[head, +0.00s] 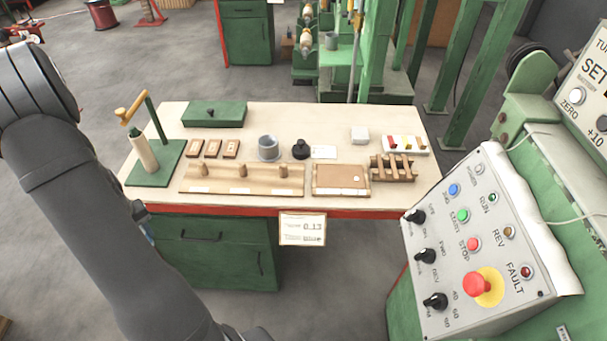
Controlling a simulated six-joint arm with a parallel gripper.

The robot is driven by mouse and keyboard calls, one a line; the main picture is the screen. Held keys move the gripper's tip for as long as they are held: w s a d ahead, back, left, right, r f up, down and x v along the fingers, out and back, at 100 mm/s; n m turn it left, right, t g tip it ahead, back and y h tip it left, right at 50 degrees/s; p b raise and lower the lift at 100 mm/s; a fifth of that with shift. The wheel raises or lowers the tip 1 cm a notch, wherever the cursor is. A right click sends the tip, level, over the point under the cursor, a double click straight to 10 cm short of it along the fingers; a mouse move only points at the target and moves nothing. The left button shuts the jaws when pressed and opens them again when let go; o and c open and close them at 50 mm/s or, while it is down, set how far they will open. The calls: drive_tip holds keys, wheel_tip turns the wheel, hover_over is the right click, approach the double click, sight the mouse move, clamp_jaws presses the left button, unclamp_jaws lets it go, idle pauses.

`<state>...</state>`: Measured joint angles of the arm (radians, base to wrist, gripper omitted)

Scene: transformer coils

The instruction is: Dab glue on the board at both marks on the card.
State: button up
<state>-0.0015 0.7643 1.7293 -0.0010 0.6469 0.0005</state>
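A brown flat board (335,176) sits in a light wooden frame near the front of the bench, with one small white spot at its right side. I cannot tell whether the spot is glue. A small white card (323,152) lies behind it; marks on it are too small to read. A second card (303,228) hangs at the bench's front edge with upside-down print. A grey cup (268,149) and a small black pot or knobbed object (300,149) stand left of the white card. I cannot tell which holds glue. My arm crosses the left side; my gripper is out of view.
The bench (330,119) also bears a wooden rack with pegs (240,180), a slotted wooden stand (393,170), a white block (359,134), a green box (214,113) and a tall winding stand (150,175). A control panel (480,235) stands at right. The bench's back middle is clear.

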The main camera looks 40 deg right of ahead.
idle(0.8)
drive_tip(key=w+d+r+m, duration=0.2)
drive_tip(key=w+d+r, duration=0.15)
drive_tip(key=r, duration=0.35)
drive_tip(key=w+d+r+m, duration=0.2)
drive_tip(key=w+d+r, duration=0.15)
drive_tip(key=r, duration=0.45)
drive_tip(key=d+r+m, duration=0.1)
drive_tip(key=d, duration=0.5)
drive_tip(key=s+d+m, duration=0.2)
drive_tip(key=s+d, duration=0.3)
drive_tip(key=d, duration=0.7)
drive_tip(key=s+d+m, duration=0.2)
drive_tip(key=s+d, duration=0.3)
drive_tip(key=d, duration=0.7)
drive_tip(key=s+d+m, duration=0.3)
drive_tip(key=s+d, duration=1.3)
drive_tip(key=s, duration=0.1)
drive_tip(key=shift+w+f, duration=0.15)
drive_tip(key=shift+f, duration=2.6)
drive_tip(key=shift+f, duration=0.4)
